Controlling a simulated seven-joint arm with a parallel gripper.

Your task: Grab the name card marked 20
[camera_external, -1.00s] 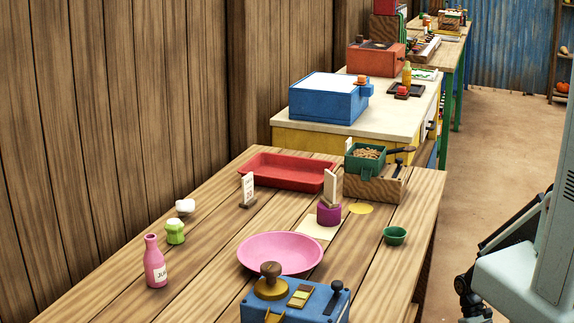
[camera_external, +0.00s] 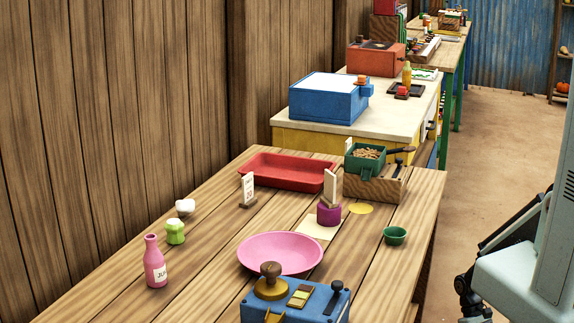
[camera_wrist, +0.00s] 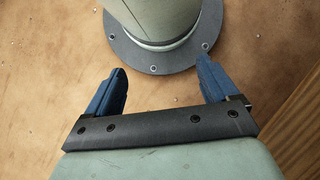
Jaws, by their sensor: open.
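A white upright name card (camera_external: 248,187) stands in a small dark holder on the wooden table, left of centre; its dark marking is too small to read surely. Neither card shows in the wrist view. My arm is at the right edge of the external view, well away from both cards.
A red tray (camera_external: 262,175) lies behind the white card. A pink plate (camera_external: 280,254), a pink bottle (camera_external: 155,264), a green jar (camera_external: 175,232) and a green cup (camera_external: 395,236) stand nearby. A blue device (camera_external: 310,308) is in front. Bare planks surround the white card's front.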

